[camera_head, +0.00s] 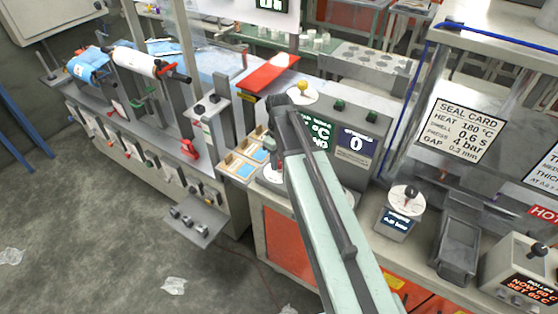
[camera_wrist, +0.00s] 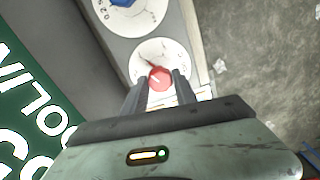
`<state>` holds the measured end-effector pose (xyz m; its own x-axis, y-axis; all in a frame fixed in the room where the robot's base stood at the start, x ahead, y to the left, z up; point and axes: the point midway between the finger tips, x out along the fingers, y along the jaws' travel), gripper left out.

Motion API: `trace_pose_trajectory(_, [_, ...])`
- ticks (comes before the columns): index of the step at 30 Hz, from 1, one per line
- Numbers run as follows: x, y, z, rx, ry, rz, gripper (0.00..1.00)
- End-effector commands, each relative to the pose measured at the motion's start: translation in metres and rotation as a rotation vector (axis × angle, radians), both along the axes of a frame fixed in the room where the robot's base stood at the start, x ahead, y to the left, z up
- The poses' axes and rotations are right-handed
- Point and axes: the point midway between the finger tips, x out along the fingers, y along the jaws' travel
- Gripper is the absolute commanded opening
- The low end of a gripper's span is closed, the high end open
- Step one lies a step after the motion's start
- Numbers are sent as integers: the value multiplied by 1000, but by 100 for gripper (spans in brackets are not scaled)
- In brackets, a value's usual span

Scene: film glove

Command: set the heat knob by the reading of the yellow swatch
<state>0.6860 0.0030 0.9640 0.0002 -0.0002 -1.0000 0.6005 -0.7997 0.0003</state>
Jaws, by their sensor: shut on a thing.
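In the wrist view a red knob (camera_wrist: 159,77) with a pointer sits on a round white dial (camera_wrist: 158,52). My gripper (camera_wrist: 160,85) has its two fingers on either side of this knob, shut on it. A green display (camera_head: 320,132) shows "°C" and letters ending in "NG"; my arm covers the rest. I cannot make out a yellow swatch. Small tan and blue pieces (camera_head: 243,166) lie left of the dial.
A blue knob (camera_wrist: 124,2) sits on the neighbouring dial. A display reading 0 (camera_head: 356,143) stands right of the green one. A yellow knob (camera_head: 303,86) is behind. The seal card (camera_head: 466,130) reads heat 180 °C.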

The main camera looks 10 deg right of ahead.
Motion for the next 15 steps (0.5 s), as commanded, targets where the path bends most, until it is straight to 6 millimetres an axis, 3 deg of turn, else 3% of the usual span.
trace_pose_trajectory(14, [0,-1,0,-1,1,10,0])
trace_pose_trajectory(15, [0,-1,0,-1,1,10,42])
